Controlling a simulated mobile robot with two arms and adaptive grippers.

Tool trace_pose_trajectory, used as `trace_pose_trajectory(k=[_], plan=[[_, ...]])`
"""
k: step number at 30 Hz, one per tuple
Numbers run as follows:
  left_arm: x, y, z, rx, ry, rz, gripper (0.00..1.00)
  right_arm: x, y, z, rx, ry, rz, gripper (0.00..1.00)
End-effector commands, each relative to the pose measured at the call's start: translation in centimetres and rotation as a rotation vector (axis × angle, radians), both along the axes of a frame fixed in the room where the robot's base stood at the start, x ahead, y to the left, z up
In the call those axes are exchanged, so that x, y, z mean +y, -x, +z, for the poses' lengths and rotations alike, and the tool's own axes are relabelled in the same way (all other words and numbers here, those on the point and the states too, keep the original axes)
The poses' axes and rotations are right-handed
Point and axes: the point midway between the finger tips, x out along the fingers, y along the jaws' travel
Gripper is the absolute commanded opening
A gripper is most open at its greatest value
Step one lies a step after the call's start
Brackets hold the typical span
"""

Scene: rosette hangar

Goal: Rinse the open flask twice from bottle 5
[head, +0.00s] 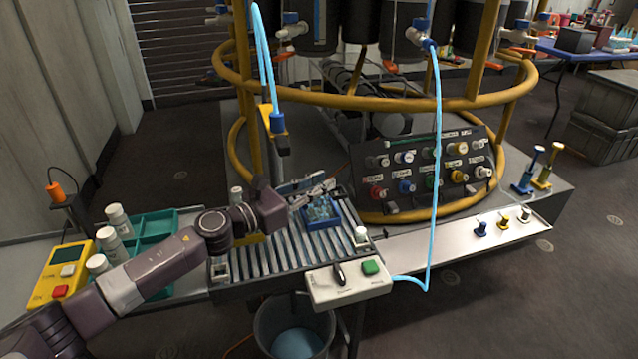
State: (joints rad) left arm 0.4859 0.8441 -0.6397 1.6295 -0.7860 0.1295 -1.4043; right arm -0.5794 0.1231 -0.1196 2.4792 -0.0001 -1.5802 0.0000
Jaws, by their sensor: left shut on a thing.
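My left gripper (322,187) is just above a small blue tray (336,224) on the roller table. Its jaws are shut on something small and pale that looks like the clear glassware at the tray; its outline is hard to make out. Clear glassware (319,209) shows in the tray below the fingers. Large dark bottles (384,32) hang in the yellow ring frame at the top, partly cut off, with blue and white taps (293,28) below them. I cannot read which is number 5. My right gripper is not in view.
A roller table (272,262) carries a control box (347,284) with a green button. A bucket (294,327) stands below. Pale blue tubes (436,150) hang from the taps. White bottles (118,219) stand by a teal rack (160,226). A knob panel (430,170) is behind.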

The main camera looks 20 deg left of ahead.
Motion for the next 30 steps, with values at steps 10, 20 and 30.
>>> trace_pose_trajectory(k=[10, 20, 30], plan=[[0.0, 0.0, -0.47, -0.001, 0.001, 0.0, 0.0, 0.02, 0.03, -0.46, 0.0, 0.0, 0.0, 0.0], [0.0, 0.0, -0.5, 0.0, 0.0, 0.0, 0.4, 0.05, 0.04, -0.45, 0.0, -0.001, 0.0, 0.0], [0.01, 0.02, -0.56, 0.001, -0.001, 0.0, 0.6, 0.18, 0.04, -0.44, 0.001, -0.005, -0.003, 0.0]])
